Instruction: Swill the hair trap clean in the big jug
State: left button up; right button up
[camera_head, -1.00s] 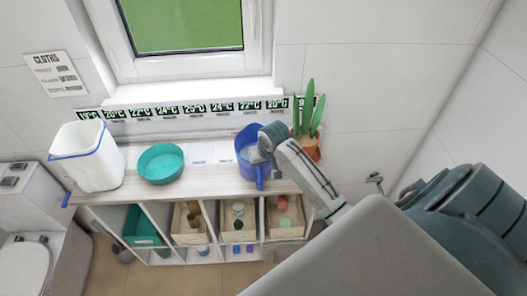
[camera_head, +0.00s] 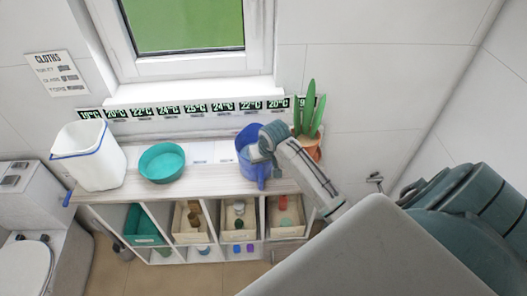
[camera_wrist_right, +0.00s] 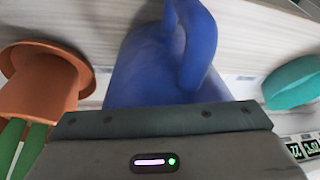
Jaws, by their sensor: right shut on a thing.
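The big blue jug (camera_head: 243,142) stands on the wooden top of the shelf unit, its handle towards me. It also shows in the right wrist view (camera_wrist_right: 140,75), partly covered by the gripper body. My right gripper (camera_head: 257,151) points down at the jug's mouth, its fingers mostly hidden by the wrist and the jug. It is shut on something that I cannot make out. I cannot see the hair trap in either view; the jug's inside is hidden. My left gripper is out of view.
A teal bowl (camera_head: 162,163) and a white bin with a blue rim (camera_head: 88,156) stand to the left on the shelf top (camera_head: 205,182). A potted plant (camera_head: 308,142) stands close to the jug's right. Cubbies below hold boxes of bottles.

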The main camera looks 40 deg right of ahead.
jog(key=shift+s+a+f, duration=0.15)
jog(key=shift+s+f, duration=0.2)
jog(key=shift+f, duration=0.2)
jog(key=shift+s+a+f, duration=0.15)
jog(key=shift+s+f, duration=0.15)
jog(key=shift+f, duration=0.2)
jog(key=shift+r, duration=0.1)
jog(key=shift+w+r, duration=0.2)
jog(key=shift+r, duration=0.25)
jog(key=shift+w+d+r+g, duration=0.2)
jog(key=shift+w+r+g, duration=0.15)
jog(key=shift+w, duration=0.1)
jog(key=shift+w+r, duration=0.4)
jog(key=shift+r, duration=0.25)
jog(key=v, duration=0.3)
jog(key=shift+w+d+r, duration=0.15)
jog(key=shift+w+r, duration=0.05)
jog(key=shift+r, duration=0.1)
jog(key=shift+w+r, duration=0.15)
jog(key=shift+r, duration=1.15)
notch_tip(320, 180, up, 8)
jog(key=shift+r, duration=0.15)
